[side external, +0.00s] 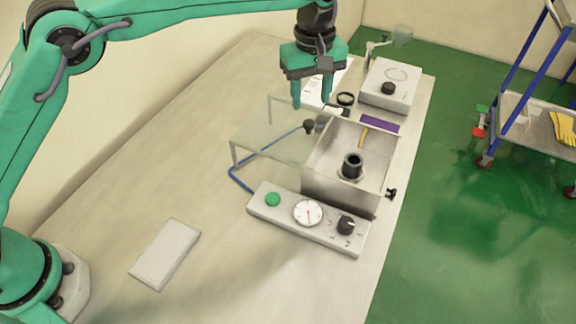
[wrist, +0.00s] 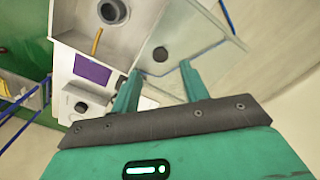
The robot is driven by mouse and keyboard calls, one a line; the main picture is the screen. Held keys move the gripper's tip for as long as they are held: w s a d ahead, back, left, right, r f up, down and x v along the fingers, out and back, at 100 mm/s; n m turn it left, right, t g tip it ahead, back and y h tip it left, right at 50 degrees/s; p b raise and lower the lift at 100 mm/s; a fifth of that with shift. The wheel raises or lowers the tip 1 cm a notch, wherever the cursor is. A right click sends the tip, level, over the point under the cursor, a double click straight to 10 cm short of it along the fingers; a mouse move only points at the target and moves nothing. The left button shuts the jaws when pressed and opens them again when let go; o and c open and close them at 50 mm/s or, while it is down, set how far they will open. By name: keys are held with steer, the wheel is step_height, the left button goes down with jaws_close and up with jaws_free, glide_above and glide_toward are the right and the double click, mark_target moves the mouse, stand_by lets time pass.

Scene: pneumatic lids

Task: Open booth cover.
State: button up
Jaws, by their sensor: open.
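The booth (side external: 339,189) is a grey open-topped box on the bench. A black cylinder stands inside it, and its interior shows uncovered. The booth cover (side external: 262,138) is a clear panel beside the booth on the left, held up on thin legs. Its black knob (side external: 309,127) is near the edge closest to the booth. In the wrist view the cover (wrist: 205,45) and knob (wrist: 160,54) lie just beyond my fingertips. My gripper (side external: 311,104) is open and empty, pointing down above the knob, apart from it.
A control panel (side external: 270,211) with a green button, gauge and dial sits before the booth. A blue hose runs from it under the cover. A boxy device (side external: 385,90) and purple pad (side external: 379,122) are behind. A white slab (side external: 165,253) lies front left; bench between is clear.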

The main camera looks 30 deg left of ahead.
steer(key=shift+r, duration=1)
steer(key=shift+a+r, duration=0.1)
steer(key=s+a+r+m+t, duration=0.1)
steer(key=s+a+r, duration=0.25)
steer(key=a, duration=0.25)
steer(key=s+a+r+m+t, duration=0.1)
steer(key=s+a+r+m, duration=0.1)
steer(key=s+a+r, duration=0.3)
steer(key=s+a+r+m, duration=0.1)
steer(key=a+r, duration=0.2)
steer(key=a, duration=0.4)
steer(key=s+a+f+m+t, duration=0.1)
steer(key=s+a+f+m, duration=0.1)
steer(key=s+a, duration=0.4)
steer(key=s+a+f+m+t, duration=0.2)
steer(key=s+a, duration=0.5)
steer(key=s, duration=0.6)
step_height(320, 180, down, 3)
steer(key=shift+s+r+m+t, duration=0.1)
steer(key=shift+s+m+t, duration=0.2)
steer(key=shift+m, duration=0.2)
